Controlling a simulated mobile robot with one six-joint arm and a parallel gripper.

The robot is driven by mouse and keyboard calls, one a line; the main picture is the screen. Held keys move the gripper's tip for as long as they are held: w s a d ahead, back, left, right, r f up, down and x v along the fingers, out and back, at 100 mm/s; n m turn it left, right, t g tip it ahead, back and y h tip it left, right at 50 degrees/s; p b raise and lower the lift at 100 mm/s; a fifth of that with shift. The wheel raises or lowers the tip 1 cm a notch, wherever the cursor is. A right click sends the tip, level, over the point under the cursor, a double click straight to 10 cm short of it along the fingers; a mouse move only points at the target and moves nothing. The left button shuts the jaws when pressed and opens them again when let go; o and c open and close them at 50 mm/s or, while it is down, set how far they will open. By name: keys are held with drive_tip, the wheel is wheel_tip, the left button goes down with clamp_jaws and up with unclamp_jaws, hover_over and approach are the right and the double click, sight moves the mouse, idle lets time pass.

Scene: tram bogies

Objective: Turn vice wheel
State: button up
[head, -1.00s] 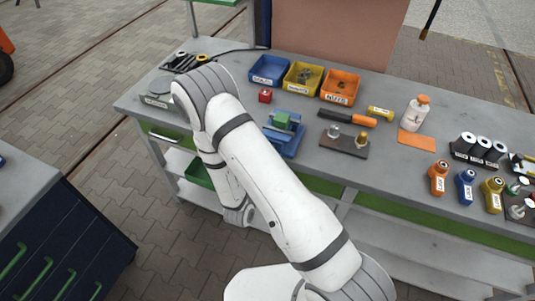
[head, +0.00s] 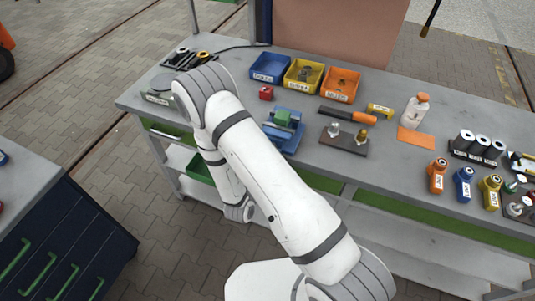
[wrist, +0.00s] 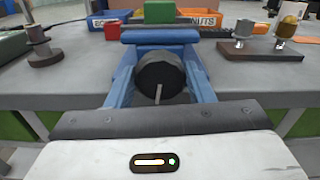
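The blue vice (head: 291,142) stands at the front edge of the grey bench, a green block (head: 283,118) in its jaws. In the wrist view, the vice's blue body (wrist: 160,36) and the green block (wrist: 160,12) are straight ahead. The dark round vice wheel (wrist: 160,72), with a pale rod below its middle, faces me. My gripper (wrist: 161,58) has its two blue fingers on either side of the wheel. I cannot tell whether they touch its rim. In the head view my white arm hides the gripper and the wheel.
Blue (head: 269,68), yellow (head: 303,75) and orange (head: 341,84) bins stand behind the vice. A red cube (head: 266,93) lies left of it. A dark plate with two fittings (head: 344,140) is to its right. A dark drawer cabinet (head: 65,235) stands at lower left.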

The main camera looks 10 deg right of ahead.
drive_tip(key=o, duration=0.5)
drive_tip(key=shift+c, duration=0.2)
drive_tip(key=b+v, duration=0.2)
drive_tip(key=v, duration=0.5)
drive_tip(key=shift+s+a, duration=0.2)
drive_tip(key=shift+s, duration=0.15)
